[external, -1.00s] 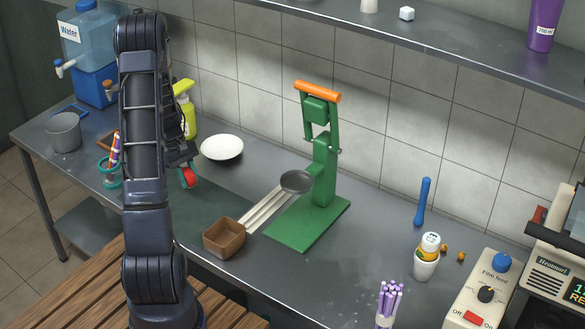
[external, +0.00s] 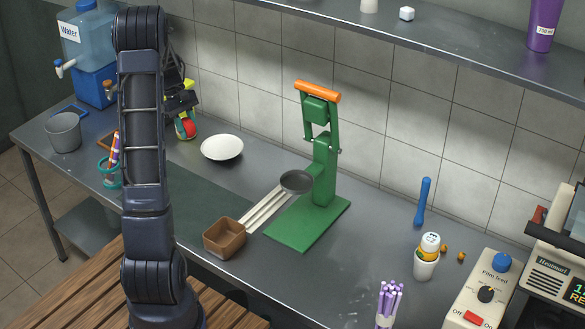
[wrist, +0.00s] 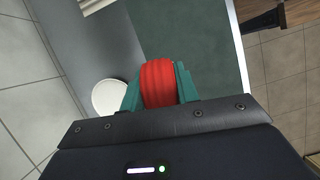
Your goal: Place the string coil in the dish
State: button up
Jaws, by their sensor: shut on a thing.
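The red string coil (external: 186,128) is held between the teal fingers of my gripper (wrist: 158,84), above the bench and left of the dish in the external view. The coil also shows in the wrist view (wrist: 158,82), gripped from both sides. The white dish (external: 221,147) is round, shallow and empty, lying on the bench near the tiled wall. In the wrist view the dish (wrist: 108,97) shows left of the fingers, partly hidden by my gripper. The coil is apart from the dish.
A green press (external: 323,170) with an orange handle and a brown square bowl (external: 222,240) stand right of the dish. A grey pot (external: 63,132), water dispenser (external: 86,50) and teal holder (external: 108,172) are at left. Bench between dish and bowl is clear.

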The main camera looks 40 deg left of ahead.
jog(key=r+n, duration=0.1)
jog(key=n, duration=0.1)
send_over(225, 151)
jog(key=a, duration=0.2)
jog(key=shift+t, duration=0.3)
notch_tip(225, 151, down, 20)
jog(key=shift+d+r, duration=0.15)
jog(key=o, duration=1)
